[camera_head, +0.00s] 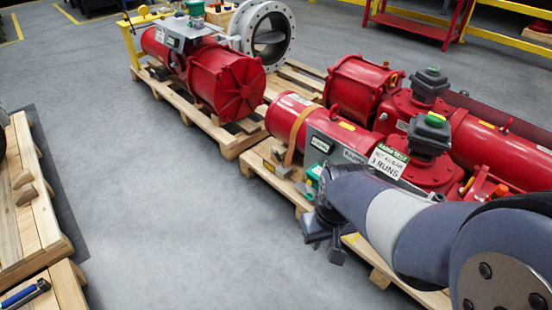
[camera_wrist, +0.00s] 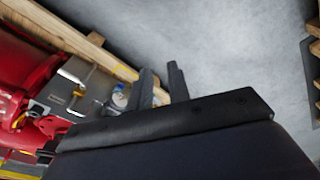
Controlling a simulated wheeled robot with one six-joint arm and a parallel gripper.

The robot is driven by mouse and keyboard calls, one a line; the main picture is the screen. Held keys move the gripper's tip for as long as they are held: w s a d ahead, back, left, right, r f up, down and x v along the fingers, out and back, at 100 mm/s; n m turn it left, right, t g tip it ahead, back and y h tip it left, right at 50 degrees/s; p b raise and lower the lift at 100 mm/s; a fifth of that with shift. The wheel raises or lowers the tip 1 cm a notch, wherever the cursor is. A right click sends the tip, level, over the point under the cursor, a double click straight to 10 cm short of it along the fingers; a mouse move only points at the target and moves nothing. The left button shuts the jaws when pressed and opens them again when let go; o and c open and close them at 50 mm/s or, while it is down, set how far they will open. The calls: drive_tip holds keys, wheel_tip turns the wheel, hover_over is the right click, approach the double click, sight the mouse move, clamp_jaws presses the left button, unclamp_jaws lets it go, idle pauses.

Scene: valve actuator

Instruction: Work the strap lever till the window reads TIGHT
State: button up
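A tan strap (camera_head: 297,132) wraps around a red actuator cylinder (camera_head: 340,145) on the right pallet. Its grey metal lever or ratchet (camera_head: 283,170) seems to sit at the strap's lower end, by the pallet edge; its exact position is too small to tell. A small green-edged window or label (camera_head: 320,145) is on the grey plate beside the strap; its text is unreadable. My gripper (camera_head: 325,247) points down in front of the pallet, to the right of the strap and apart from it. In the wrist view my gripper (camera_wrist: 160,68) has its fingers apart with nothing between them.
A card reading "3 RUNS" (camera_head: 388,161) stands on the actuator. A second red actuator (camera_head: 228,82) lies on a pallet (camera_head: 232,143) at the back left. Another pallet (camera_head: 30,195) is at the left edge. The grey floor (camera_head: 160,200) between is clear.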

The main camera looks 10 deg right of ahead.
drive_tip(key=shift+n+t, duration=0.3)
drive_tip(key=shift+n, duration=0.3)
drive_tip(key=w+f+b, duration=0.2)
drive_tip(key=w+f, duration=0.2)
drive_tip(key=w, duration=0.1)
drive_tip(key=w+f+b, duration=0.2)
drive_tip(key=w+f, duration=0.2)
drive_tip(key=w+f+b, duration=0.3)
drive_tip(key=w+f, duration=0.1)
drive_tip(key=w, duration=0.1)
drive_tip(key=shift+w+f, duration=0.2)
drive_tip(key=shift+w, duration=0.1)
clamp_jaws()
drive_tip(key=w+f+b, duration=0.4)
drive_tip(key=w+f, duration=0.3)
drive_tip(key=f, duration=0.2)
drive_tip(key=w+f+n+b, duration=0.1)
drive_tip(key=w+f+b, duration=0.3)
drive_tip(key=w+f, duration=0.3)
wheel_tip(320, 180, down, 3)
drive_tip(key=shift+w+d+f+t+y, duration=0.1)
drive_tip(key=shift+w+d+t+y, duration=0.1)
drive_tip(key=shift+d+t+y, duration=0.15)
drive_tip(key=shift+w, duration=0.1)
